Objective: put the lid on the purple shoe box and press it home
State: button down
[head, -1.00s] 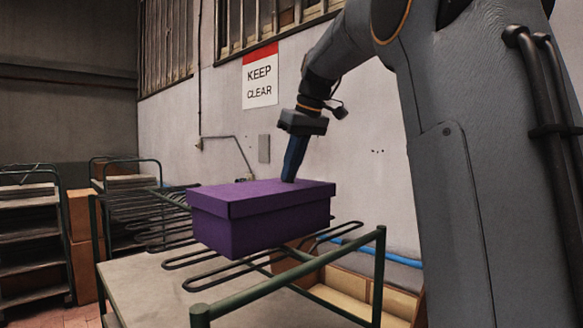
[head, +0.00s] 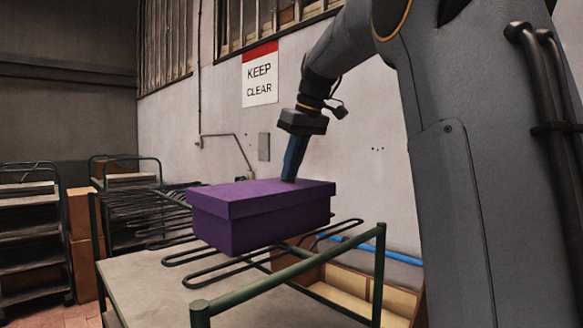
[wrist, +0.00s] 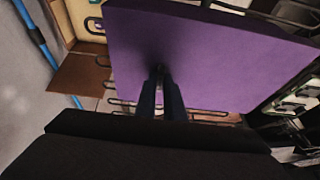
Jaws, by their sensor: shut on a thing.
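The purple shoe box (head: 265,233) stands upright on the wire rack loops above a bench. The purple lid (head: 255,192) is over its top, with its rim slightly overhanging the sides. I cannot tell whether the rim is fully down all round. My gripper (head: 290,178) comes from above, tilted, with its blue fingertips at the lid's far part. In the wrist view, the gripper (wrist: 160,75) has its fingers close together, shut at the lid's surface (wrist: 215,60). What lies between the tips is hidden.
A green rail frame (head: 290,273) runs in front and to the right. Black wire loops (head: 215,275) stick out under the box. A wooden bin (head: 345,283) lies at the right. Shelved carts (head: 30,235) and brown cartons (head: 82,240) stand at the left. A grey wall (head: 355,140) is behind.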

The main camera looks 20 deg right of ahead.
jog(key=shift+f, duration=0.55)
dwell(1.0)
jog(key=c, duration=1.3)
grip_release()
jog(key=shift+r, duration=0.1)
jog(key=shift+r, duration=0.1)
notch_tip(320, 180, up, 4)
jog(key=p, duration=0.4)
jog(key=shift+r+p, duration=0.2)
jog(key=shift+p, duration=0.1)
jog(key=shift+r+p, duration=0.5)
jog(key=shift+r, duration=0.7)
